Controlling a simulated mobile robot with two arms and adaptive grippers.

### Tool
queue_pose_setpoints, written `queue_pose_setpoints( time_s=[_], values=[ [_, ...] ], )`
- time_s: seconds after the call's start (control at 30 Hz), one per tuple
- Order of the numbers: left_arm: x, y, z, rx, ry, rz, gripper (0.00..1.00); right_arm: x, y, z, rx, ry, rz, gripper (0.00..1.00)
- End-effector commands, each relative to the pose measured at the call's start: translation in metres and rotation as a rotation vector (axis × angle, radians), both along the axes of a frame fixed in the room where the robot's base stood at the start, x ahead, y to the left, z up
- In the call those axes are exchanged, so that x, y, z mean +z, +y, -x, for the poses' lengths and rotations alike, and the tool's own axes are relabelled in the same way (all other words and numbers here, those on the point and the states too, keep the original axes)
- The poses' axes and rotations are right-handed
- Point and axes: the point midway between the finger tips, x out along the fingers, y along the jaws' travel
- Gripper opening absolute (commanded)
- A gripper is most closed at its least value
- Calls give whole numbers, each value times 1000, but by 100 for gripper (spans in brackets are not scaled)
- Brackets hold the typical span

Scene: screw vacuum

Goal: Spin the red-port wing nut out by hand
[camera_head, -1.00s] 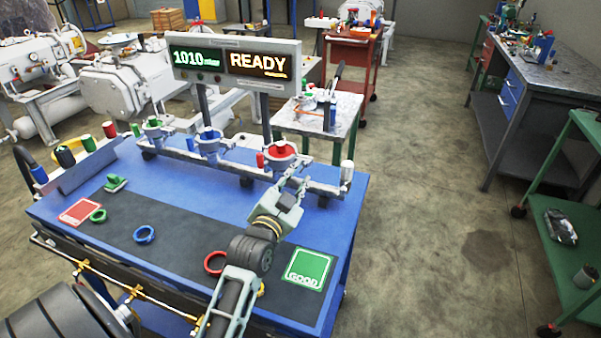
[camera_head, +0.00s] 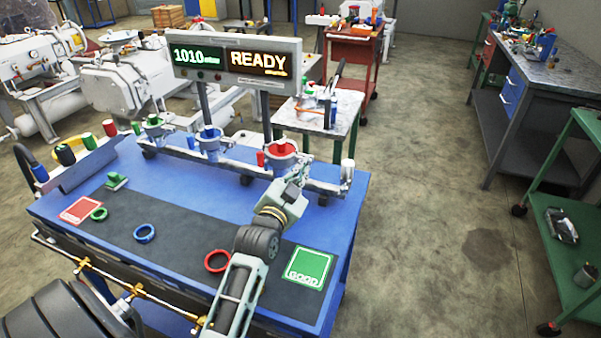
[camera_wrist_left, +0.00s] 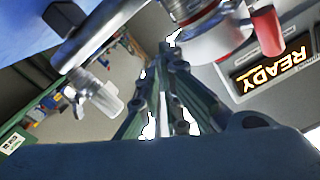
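The red port (camera_head: 283,149) has a red cap and stands near the right end of the metal manifold. It also shows at the top of the left wrist view, with its red ring (camera_wrist_left: 216,42). My left gripper (camera_head: 298,174) is just in front of and below the red port. In the wrist view its two fingers (camera_wrist_left: 168,52) converge to a narrow tip just under the port's flange. The wing nut cannot be made out at the fingertips, so I cannot tell whether they grip it. My right gripper is not in view.
A red handle (camera_head: 260,159) stands beside the port, and a white knob (camera_head: 347,172) stands at the manifold's right end. Red (camera_head: 217,261), blue (camera_head: 144,233) and green (camera_head: 99,214) rings lie on the dark mat. A green GOOD pad (camera_head: 307,268) lies at the right. The display (camera_head: 236,61) reads READY.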

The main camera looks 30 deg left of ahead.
Motion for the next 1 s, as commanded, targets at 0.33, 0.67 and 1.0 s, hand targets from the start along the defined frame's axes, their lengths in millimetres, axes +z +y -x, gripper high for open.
queue_pose_setpoints(
  time_s=[0.33, 0.67, 1.0],
  values=[
    [1, 0, 0, -1, -9, 39, 0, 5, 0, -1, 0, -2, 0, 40],
    [3, -1, 0, -1, -57, 248, 0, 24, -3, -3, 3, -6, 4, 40],
    [3, -1, -1, 0, -133, 561, 0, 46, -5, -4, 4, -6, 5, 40]
  ],
)
